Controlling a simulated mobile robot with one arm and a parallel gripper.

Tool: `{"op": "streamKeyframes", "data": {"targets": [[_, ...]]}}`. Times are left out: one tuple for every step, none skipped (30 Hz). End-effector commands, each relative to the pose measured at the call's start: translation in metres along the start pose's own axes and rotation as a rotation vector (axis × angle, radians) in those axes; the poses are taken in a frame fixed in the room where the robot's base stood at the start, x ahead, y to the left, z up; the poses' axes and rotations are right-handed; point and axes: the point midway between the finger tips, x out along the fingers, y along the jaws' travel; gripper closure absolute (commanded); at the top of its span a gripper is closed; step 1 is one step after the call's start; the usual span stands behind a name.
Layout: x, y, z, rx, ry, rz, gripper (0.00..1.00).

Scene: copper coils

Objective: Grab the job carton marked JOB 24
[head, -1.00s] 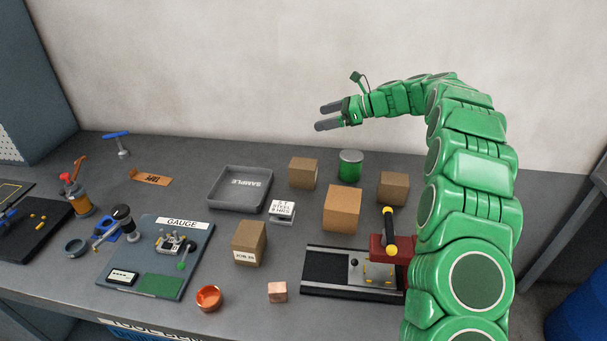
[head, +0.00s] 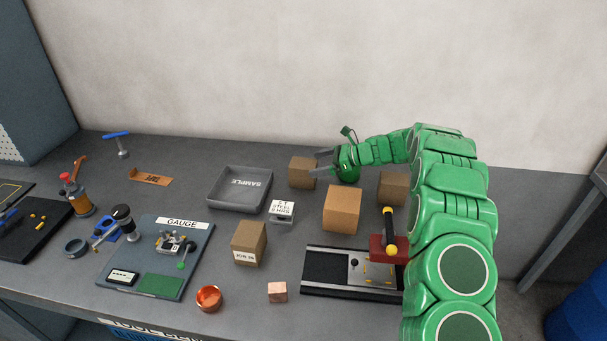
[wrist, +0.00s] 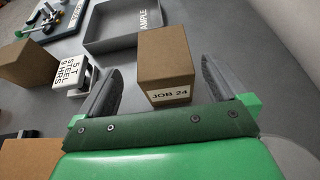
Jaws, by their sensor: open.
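The carton marked JOB 24 (wrist: 167,65) is a brown box with a white label, upright on the bench in the wrist view. In the wrist view the gripper (wrist: 158,85) has one finger on each side of the carton, which appears ahead of and between the fingertips. I cannot tell whether either finger touches it.
A grey SAMPLE tray (head: 238,205) lies left of the carton. A white-labelled block (head: 281,211) and a larger brown carton (head: 342,209) stand in front.

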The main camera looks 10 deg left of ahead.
Motion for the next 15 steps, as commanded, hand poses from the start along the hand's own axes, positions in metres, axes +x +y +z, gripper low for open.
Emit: {"op": "streamKeyframes", "data": {"targets": [[0.005, 0.0, 0.0, 0.0, 0.001, 0.002, 0.0], [0.008, 0.0, 0.0, 0.0, 0.0, 0.002, 0.0], [0.01, 0.0, 0.0, 0.0, 0.0, 0.001, 0.0], [0.011, 0.0, 0.0, 0.0, 0.0, 0.001, 0.0], [0.012, 0.0, 0.0, 0.0, 0.0, 0.001, 0.0], [0.014, -0.001, 0.0, 0.0, -0.001, 0.0, 0.0], [0.016, -0.001, 0.0, 0.0, -0.001, 0.0, 0.0], [0.018, -0.001, 0.001, 0.0, -0.001, 0.001, 0.0], [0.022, -0.002, 0.001, 0.0, 0.0, 0.001, 0.0], [0.026, -0.002, 0.001, -0.001, 0.0, 0.002, 0.0], [0.03, -0.003, 0.001, -0.001, 0.0, 0.003, 0.0], [0.035, -0.004, 0.001, -0.001, 0.0, 0.003, 0.0], [0.039, -0.004, 0.001, -0.001, 0.0, 0.002, 0.0], [0.043, -0.005, 0.001, -0.001, 0.0, 0.002, 0.0], [0.049, -0.005, 0.001, 0.0, 0.0, 0.002, 0.0]]}}
